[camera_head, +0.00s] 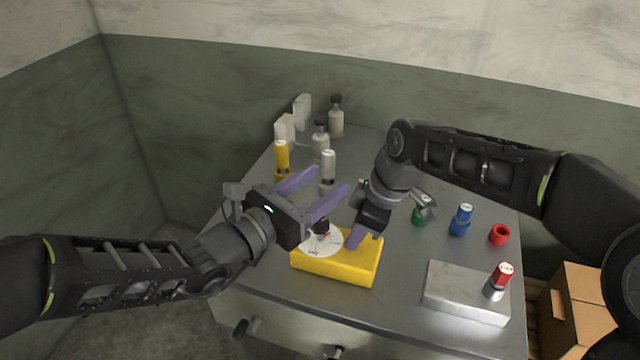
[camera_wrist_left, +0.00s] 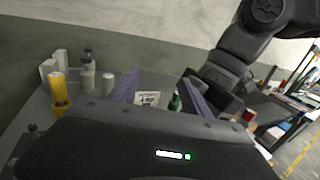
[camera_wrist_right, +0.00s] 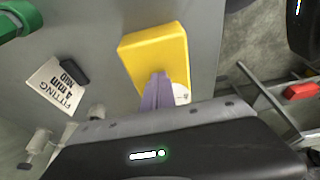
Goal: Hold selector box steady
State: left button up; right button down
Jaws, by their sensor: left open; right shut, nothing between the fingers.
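The yellow selector box (camera_head: 335,270) lies on the grey table, with a white round dial and dark knob (camera_head: 321,227) on top. It also shows in the right wrist view (camera_wrist_right: 150,48), where my fingers hide part of the dial. My right gripper (camera_head: 356,239) is shut and empty, its fingertips pointing down at the box's top right part. I cannot tell whether they touch it. My left gripper (camera_head: 333,180) is open and empty, above and behind the box; its purple fingers also show in the left wrist view (camera_wrist_left: 160,84).
Yellow (camera_head: 281,157) and grey cylinders and bottles stand at the back left. Green (camera_head: 420,216), blue (camera_head: 461,220) and red (camera_head: 499,235) parts stand at the right. A grey block (camera_head: 460,292) beside a red-topped piece (camera_head: 503,275) is at the front right. A fitting card (camera_wrist_right: 52,88) lies nearby.

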pick_arm(q)
jog(key=s+d+r+m+g, duration=0.15)
jog(key=m+g, duration=0.55)
jog(key=m, duration=1)
jog(key=s+d+m+g, duration=0.15)
jog(key=m+g, duration=0.45)
jog(key=m, duration=1.1)
jog(key=w+a+r+m+y, duration=0.1)
jog(key=a+m+y, duration=0.6)
jog(key=a, duration=0.1)
jog(key=shift+r+t, duration=0.35)
jog(key=shift+t, duration=0.05)
